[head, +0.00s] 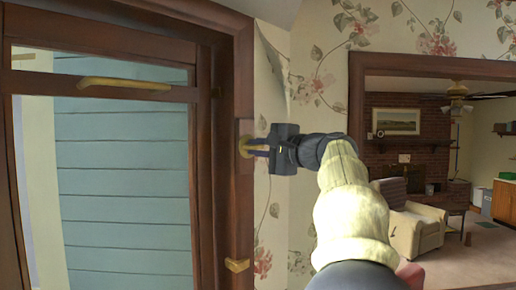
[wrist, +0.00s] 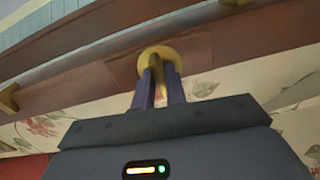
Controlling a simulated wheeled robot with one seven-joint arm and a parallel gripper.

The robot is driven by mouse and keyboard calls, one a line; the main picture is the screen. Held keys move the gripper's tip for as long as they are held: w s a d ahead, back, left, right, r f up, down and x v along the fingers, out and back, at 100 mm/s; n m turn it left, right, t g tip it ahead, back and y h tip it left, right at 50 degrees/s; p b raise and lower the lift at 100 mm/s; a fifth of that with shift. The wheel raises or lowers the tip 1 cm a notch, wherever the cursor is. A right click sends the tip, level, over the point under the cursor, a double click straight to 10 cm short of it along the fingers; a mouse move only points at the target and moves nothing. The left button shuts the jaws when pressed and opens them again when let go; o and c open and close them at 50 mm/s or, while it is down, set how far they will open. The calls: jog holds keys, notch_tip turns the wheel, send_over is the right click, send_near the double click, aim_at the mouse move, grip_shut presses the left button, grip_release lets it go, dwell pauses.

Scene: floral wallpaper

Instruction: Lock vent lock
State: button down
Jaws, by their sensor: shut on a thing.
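The brass vent lock (head: 243,147) sits on the brown wooden frame, at the right edge of the window. In the wrist view its round brass plate (wrist: 170,57) lies flat on the wood, with a small brass lever standing out between my fingers. My gripper (head: 256,148) reaches in from the right and is shut on that lever. The two bluish fingers also show in the wrist view (wrist: 159,88), close together on either side of the lever. The fingers partly hide the lever, so its exact angle is hard to tell.
A brass bar handle (head: 125,84) runs across the upper window rail. Another brass fitting (head: 237,265) is lower on the same frame. Floral wallpaper (head: 300,60) borders the frame. A doorway at right opens to a room with an armchair (head: 415,230).

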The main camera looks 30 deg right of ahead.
jog(key=c, duration=1.5)
grip_release()
jog(key=shift+o, duration=0.2)
jog(key=shift+s+d+f+b, duration=0.1)
jog(key=shift+s+d+b, duration=0.2)
jog(key=shift+s, duration=0.2)
jog(key=b+v, duration=0.4)
jog(key=v, duration=1.2)
jog(key=shift+s+b, duration=0.2)
jog(key=shift+b, duration=0.15)
jog(key=shift+w+a+f, duration=0.1)
